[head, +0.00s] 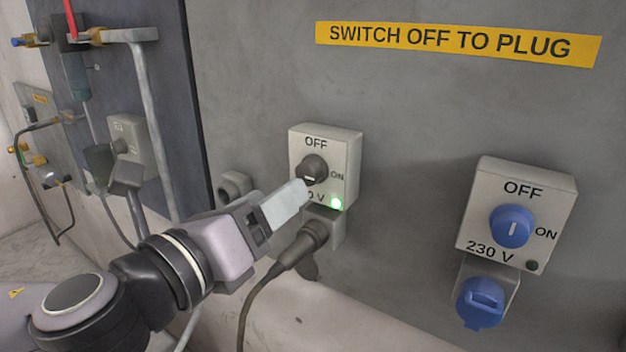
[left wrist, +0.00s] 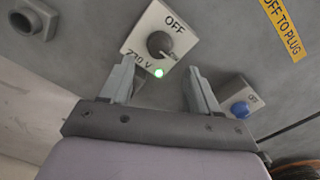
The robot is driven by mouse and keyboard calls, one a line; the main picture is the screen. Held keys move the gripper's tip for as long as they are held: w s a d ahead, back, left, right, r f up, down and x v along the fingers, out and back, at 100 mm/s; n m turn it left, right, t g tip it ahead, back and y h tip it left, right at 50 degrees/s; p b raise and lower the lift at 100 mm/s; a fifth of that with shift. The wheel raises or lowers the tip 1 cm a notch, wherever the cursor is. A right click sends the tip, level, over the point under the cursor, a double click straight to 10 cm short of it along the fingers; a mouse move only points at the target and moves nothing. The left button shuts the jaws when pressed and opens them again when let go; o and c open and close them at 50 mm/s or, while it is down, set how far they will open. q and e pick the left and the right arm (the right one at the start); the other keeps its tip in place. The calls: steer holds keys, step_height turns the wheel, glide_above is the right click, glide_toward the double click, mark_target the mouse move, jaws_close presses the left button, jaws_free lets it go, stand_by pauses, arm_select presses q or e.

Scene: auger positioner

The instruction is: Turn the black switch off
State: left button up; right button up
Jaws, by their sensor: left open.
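The black switch (head: 313,168) is a round knob on a light box marked OFF at the top and ON at the right. The green lamp (head: 336,203) on this box is lit. My left gripper (head: 300,190) is just in front of the knob's lower left and covers part of the label. In the left wrist view, the black switch (left wrist: 159,44) lies beyond the gap between the two open, empty fingers (left wrist: 163,78). I cannot tell whether a finger touches the box. The knob's exact pointer direction is unclear. My right gripper is not in view.
A black plug with a cable (head: 302,245) sits below the black switch. To the right is a similar box with a blue switch (head: 511,227), an unlit lamp and a blue socket cover (head: 482,302). A yellow sign (head: 457,42) is above. Pipes (head: 152,120) stand at left.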

mark_target(303, 174)
arm_select(q)
steer(key=shift+p+x, duration=0.8)
steer(key=shift+x, duration=2.7)
steer(key=shift+a+r, duration=0.1)
steer(key=c, duration=1)
